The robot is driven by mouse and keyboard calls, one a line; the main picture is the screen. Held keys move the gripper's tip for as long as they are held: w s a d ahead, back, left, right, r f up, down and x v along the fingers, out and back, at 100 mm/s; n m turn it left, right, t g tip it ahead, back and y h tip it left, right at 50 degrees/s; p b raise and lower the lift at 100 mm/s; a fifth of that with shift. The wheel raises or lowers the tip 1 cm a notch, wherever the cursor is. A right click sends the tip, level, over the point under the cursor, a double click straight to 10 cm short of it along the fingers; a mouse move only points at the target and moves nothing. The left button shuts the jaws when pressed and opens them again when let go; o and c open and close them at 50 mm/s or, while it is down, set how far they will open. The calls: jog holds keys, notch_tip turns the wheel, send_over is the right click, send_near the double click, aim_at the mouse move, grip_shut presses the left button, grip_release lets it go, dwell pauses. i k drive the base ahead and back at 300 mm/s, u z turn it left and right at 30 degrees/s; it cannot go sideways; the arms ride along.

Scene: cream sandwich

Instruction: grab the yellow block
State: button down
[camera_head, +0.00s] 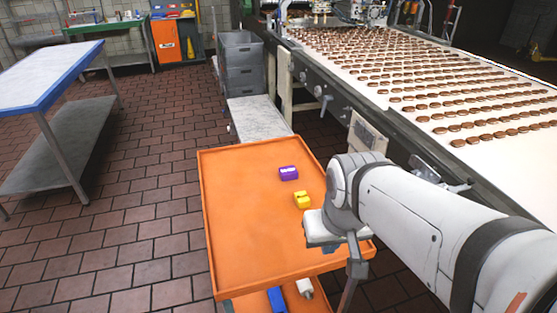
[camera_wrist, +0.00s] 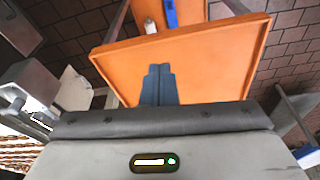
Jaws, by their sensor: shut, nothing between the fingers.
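The yellow block (camera_head: 302,200) lies on the orange tray-topped cart (camera_head: 240,235), in the head view, just up and left of my wrist. My gripper (camera_wrist: 160,68) shows in the wrist view with its two dark blue fingers together, pointing over the orange cart top (camera_wrist: 215,60). Nothing is between the fingers. The yellow block does not show in the wrist view.
A purple block (camera_head: 288,173) lies on the cart just beyond the yellow one. A blue item (camera_head: 277,300) and a white item (camera_head: 305,288) are on the lower shelf. The conveyor (camera_head: 400,75) with rows of cookies runs along the right. The cart's left half is clear.

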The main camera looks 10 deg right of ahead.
aim_at(302, 201)
jog(key=k, duration=1.1)
jog(key=z, duration=0.5)
jog(key=i, duration=1.55)
jog(key=u, duration=0.8)
